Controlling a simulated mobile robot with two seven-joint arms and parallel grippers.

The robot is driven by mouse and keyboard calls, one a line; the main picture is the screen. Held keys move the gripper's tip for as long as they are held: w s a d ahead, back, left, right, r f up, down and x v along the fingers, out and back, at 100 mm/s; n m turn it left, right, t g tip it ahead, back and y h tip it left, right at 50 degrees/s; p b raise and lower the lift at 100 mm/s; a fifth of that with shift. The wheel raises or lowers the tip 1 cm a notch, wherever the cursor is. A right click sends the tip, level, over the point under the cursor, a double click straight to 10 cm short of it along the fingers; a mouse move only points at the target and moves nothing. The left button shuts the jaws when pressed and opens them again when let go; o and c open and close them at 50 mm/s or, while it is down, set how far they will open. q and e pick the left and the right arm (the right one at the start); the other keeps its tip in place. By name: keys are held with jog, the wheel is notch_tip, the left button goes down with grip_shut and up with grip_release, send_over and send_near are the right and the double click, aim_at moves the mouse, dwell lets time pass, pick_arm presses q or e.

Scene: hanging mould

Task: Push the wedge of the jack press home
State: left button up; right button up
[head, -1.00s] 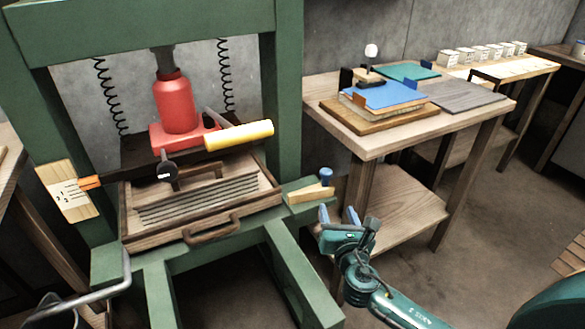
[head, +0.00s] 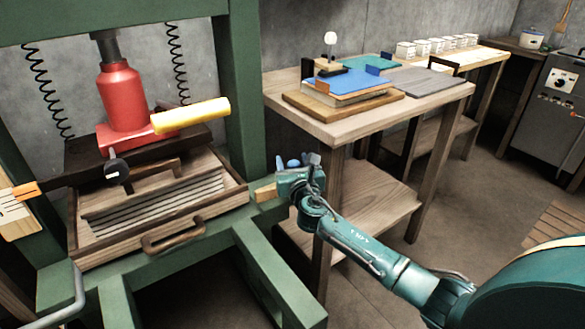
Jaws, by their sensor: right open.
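The green press (head: 243,100) holds a red jack (head: 122,95) with a yellow handle (head: 190,116). A small pale wooden wedge (head: 265,192) lies on the press's green ledge, right of the wooden drawer-like tray (head: 160,215). Only the wedge's left part shows; my right gripper hides the rest. My right gripper (head: 293,163) is open, with its blue fingers pointing up and away over the ledge's right end. It overlaps the wedge in the picture; I cannot tell whether they touch. My left gripper is out of view.
A wooden side table (head: 335,130) with a blue-topped stack (head: 350,82) and a grey slab (head: 425,80) stands close behind my right gripper.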

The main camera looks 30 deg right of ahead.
jog(key=shift+w+d, duration=0.1)
jog(key=shift+w, duration=0.15)
jog(key=shift+c, duration=0.5)
grip_shut()
